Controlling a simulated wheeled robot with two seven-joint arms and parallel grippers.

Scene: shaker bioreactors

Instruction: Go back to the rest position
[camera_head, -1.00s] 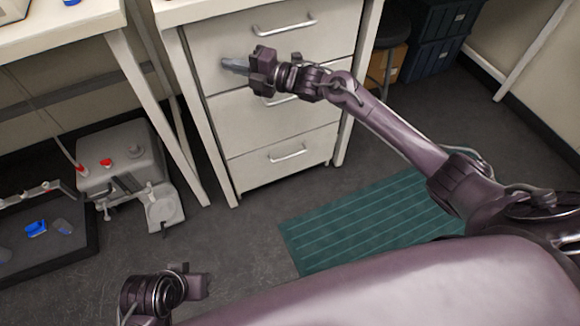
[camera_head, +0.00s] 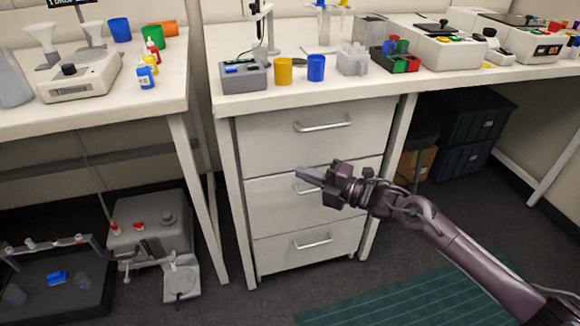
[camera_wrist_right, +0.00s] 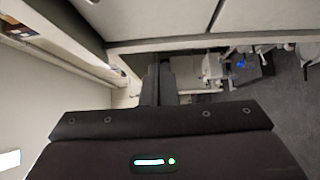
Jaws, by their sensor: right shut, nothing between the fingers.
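My right gripper (camera_head: 308,176) is in front of the middle drawer of the white drawer cabinet (camera_head: 270,152) in the head view. Its fingers are together and empty, pointing left. In the right wrist view the shut fingers (camera_wrist_right: 159,88) extend away from the dark gripper body, with drawer fronts close above them. I cannot tell how far the fingertips are from the drawer front. My left gripper is outside the head view.
The bench (camera_head: 225,106) above the drawers holds yellow and blue cups and several devices. A grey machine (camera_head: 150,225) and a dark tray (camera_head: 55,300) stand on the floor at left. A green mat (camera_head: 420,300) lies below my right arm.

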